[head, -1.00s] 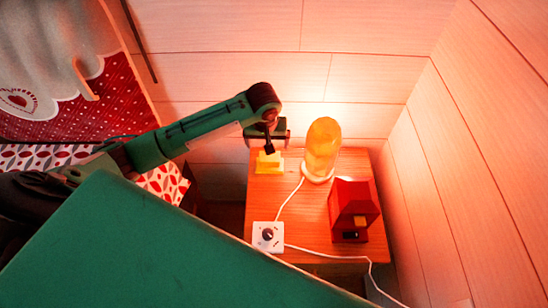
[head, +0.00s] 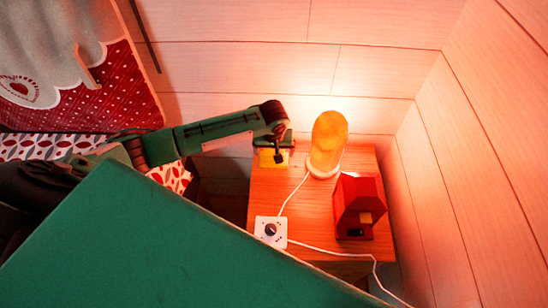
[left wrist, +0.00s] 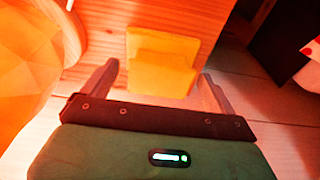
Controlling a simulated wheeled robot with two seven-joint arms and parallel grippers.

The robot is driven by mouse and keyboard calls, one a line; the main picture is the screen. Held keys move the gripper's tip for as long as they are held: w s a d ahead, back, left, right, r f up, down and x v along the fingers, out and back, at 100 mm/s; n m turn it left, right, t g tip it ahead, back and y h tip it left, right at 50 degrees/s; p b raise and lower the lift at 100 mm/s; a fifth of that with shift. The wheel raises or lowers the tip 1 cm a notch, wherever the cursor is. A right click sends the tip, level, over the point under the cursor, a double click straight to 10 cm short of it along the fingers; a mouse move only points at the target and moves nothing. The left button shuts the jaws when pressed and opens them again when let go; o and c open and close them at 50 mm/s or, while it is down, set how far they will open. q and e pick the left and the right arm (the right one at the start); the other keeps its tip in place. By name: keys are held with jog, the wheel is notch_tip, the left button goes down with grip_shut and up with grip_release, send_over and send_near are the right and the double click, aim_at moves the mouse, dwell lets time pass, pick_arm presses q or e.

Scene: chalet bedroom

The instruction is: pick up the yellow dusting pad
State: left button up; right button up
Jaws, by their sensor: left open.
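The yellow dusting pad (head: 268,160) lies near the far left edge of the wooden nightstand, partly covered by my left gripper (head: 279,153). In the left wrist view the pad (left wrist: 165,62) looks like a yellow block with a raised part on top. It sits between the two spread fingers of my left gripper (left wrist: 160,72), with a gap on both sides. The left gripper is open and holds nothing. I cannot tell its exact height over the pad. My right gripper is not in view.
On the nightstand (head: 262,200), a glowing orange lamp (head: 328,143) stands right of the pad. A red house-shaped box (head: 358,205) and a white dial switch (head: 270,230) with a cable are nearer. Wooden walls close off the back and right. A bed (head: 90,100) is at left.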

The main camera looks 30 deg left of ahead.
pick_arm(q)
notch_tip(320, 180, down, 2)
jog(key=shift+w+f, duration=0.1)
jog(key=c, duration=0.6)
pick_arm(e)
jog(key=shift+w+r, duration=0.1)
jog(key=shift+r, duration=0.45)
pick_arm(q)
jog(key=shift+r, duration=0.5)
notch_tip(320, 180, up, 19)
jog(key=shift+p, duration=1.05)
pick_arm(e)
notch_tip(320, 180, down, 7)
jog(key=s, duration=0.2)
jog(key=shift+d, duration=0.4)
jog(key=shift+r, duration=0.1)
